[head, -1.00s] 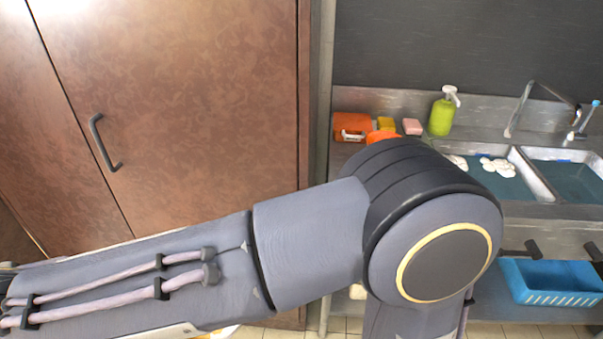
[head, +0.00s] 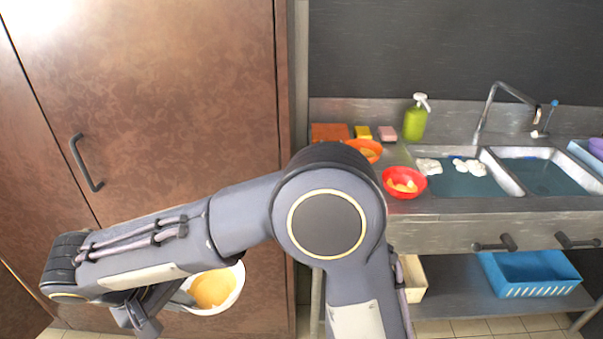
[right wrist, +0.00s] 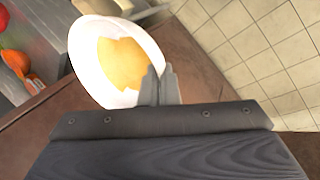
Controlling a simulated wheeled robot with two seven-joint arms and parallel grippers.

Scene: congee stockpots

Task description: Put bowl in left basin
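A white bowl (head: 237,292) with yellow-orange food residue inside is held at its rim by my right gripper (head: 182,299). In the right wrist view the bowl (right wrist: 84,52) is tilted, and the two fingers of the gripper (right wrist: 158,84) are close together on its rim. The bowl is in the air in front of the brown cabinet, left of and apart from the sink. The left basin (head: 455,183) holds bluish water with white foam or pale items at its back edge. My left gripper is not in view.
A red bowl (head: 404,183) and an orange bowl (head: 364,150) with food in them stand on the counter left of the basin. A green soap bottle (head: 415,122), a faucet (head: 487,110) and the right basin (head: 541,176) are nearby. A blue basket (head: 530,274) sits below.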

